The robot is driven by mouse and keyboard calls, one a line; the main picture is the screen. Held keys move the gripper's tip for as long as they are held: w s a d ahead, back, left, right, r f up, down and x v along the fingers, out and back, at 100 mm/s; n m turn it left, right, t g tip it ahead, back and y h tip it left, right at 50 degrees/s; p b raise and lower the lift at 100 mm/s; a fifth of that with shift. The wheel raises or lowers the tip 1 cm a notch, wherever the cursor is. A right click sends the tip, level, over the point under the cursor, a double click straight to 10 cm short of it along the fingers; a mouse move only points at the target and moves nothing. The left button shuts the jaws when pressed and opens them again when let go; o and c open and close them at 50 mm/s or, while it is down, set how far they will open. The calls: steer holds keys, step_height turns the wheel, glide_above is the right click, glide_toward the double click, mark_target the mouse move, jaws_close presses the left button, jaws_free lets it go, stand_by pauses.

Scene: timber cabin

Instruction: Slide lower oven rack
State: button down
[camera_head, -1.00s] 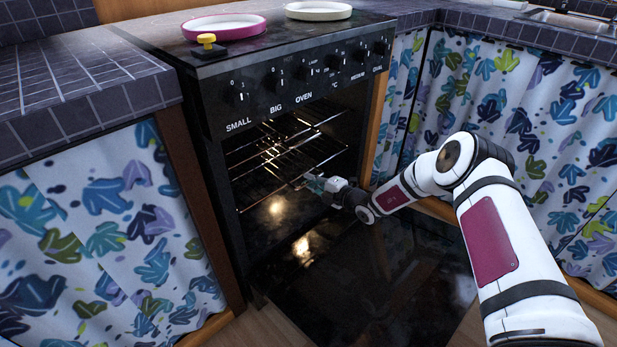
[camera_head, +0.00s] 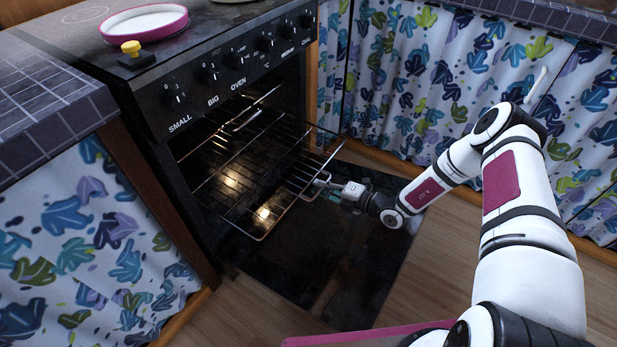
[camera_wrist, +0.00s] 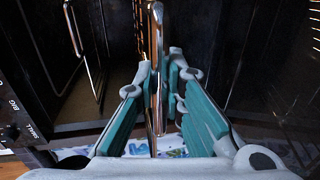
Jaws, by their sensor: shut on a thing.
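A wire oven rack (camera_head: 268,160) sticks partway out of the open oven (camera_head: 235,150), over the lowered door. My gripper (camera_head: 320,184) is at the rack's front edge, on its right side in the head view. In the wrist view the teal-padded fingers (camera_wrist: 160,78) are closed around a shiny metal bar of the rack (camera_wrist: 155,110), which runs between them. The exact contact of the fingertips is small and partly hidden in the head view. More wire bars show deeper in the oven; I cannot tell whether they belong to a second rack.
The dark oven door (camera_head: 345,245) lies open, low over the wooden floor (camera_head: 440,270). Knobs (camera_head: 208,75) line the oven front above the opening. A pink-rimmed dish (camera_head: 145,24) and a yellow-topped item (camera_head: 132,50) sit on top. Curtained cabinets (camera_head: 430,90) stand behind.

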steer(key=shift+s+d, duration=0.2)
steer(key=shift+d, duration=0.3)
steer(key=shift+f, duration=0.1)
steer(key=c, duration=1.7)
jaws_free()
steer(key=shift+d, duration=0.1)
steer(key=shift+o, duration=0.2)
steer(key=v, duration=1.2)
